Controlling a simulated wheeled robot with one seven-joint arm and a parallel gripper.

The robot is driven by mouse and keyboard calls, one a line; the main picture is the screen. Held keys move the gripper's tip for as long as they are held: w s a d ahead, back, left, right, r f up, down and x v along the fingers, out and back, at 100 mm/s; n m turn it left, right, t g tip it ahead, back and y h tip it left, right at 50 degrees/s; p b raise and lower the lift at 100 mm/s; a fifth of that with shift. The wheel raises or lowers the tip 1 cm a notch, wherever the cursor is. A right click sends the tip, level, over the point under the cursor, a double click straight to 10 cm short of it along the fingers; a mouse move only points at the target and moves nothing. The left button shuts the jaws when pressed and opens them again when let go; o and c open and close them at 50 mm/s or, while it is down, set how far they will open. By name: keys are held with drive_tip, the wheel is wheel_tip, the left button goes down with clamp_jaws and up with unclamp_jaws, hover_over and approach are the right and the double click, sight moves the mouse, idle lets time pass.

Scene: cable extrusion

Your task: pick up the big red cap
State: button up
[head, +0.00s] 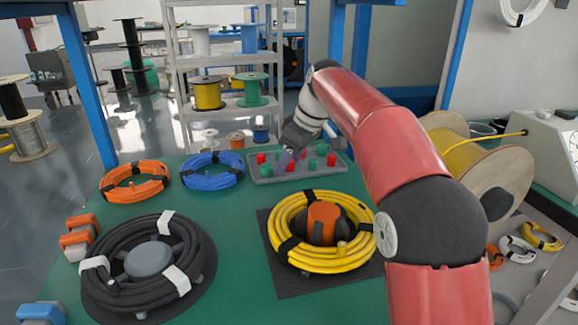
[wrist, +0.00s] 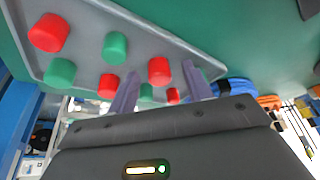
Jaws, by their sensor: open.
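A grey tray (head: 272,181) on the green table holds several red and green caps of differing sizes; it also shows in the wrist view (wrist: 150,25). My gripper (head: 286,160) is over the tray's left-middle part, its pale purple fingers pointing down. In the wrist view my gripper (wrist: 160,72) is open, with a large red cap (wrist: 159,71) showing between the fingertips. I cannot tell whether the fingers reach down around it. Another large red cap (wrist: 48,33) stands near the tray corner. Smaller caps behind are partly hidden by the fingers.
A green cap (wrist: 115,47) stands close to one finger. A blue cable coil (head: 212,170) and an orange coil (head: 134,182) lie left of the tray. A yellow coil (head: 350,256) lies in front, and a black coil (head: 118,238) at front left.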

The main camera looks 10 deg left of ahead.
drive_tip(key=c, duration=1)
drive_tip(key=shift+c, duration=0.2)
drive_tip(key=shift+r, duration=0.15)
drive_tip(key=shift+r, duration=0.25)
wheel_tip(320, 180, up, 3)
drive_tip(key=shift+r+p, duration=0.1)
drive_tip(key=shift+p, duration=0.5)
drive_tip(key=s+d+b, duration=0.1)
drive_tip(key=s+d, duration=0.1)
drive_tip(key=d, duration=0.3)
drive_tip(key=s+d+b, duration=0.1)
drive_tip(key=s+d, duration=0.1)
drive_tip(key=d, duration=0.4)
drive_tip(key=s+d+b, duration=0.1)
drive_tip(key=s+d, duration=0.1)
drive_tip(key=d, duration=0.4)
drive_tip(key=shift+f+b, duration=0.2)
drive_tip(key=shift+b, duration=0.1)
